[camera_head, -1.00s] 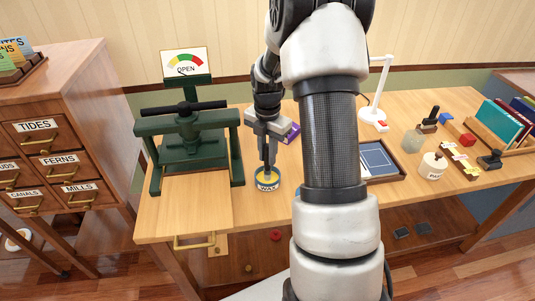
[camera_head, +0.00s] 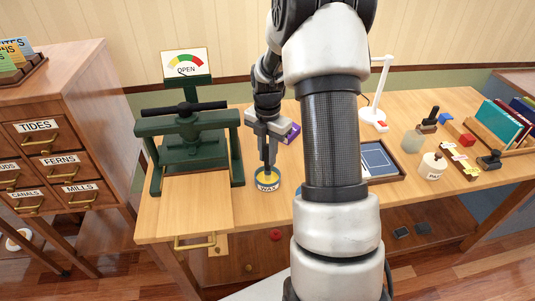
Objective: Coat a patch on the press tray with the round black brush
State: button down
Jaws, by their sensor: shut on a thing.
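My gripper (camera_head: 267,140) is shut on the dark handle of a brush (camera_head: 267,155), which it holds upright. The brush's lower end is over or in the round tin labelled WAX (camera_head: 268,187), which has yellow wax inside. I cannot tell whether the bristles touch the wax. The green press (camera_head: 190,150) stands left of the tin, under a dial sign reading OPEN (camera_head: 186,70). The pale wooden press tray (camera_head: 190,212) lies in front of the press, with a brass handle (camera_head: 195,243) at its front edge.
A purple object (camera_head: 292,132) lies just behind my gripper. My arm hides the table's middle. To the right are a framed blue panel (camera_head: 378,160), a white lamp (camera_head: 374,113), a white pot (camera_head: 433,166) and a book rack (camera_head: 502,130). A drawer cabinet (camera_head: 60,150) stands at the left.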

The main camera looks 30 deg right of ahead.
aim_at(267, 145)
jog(key=shift+r+p, duration=2.4)
jog(key=shift+r, duration=1)
jog(key=shift+a, duration=0.1)
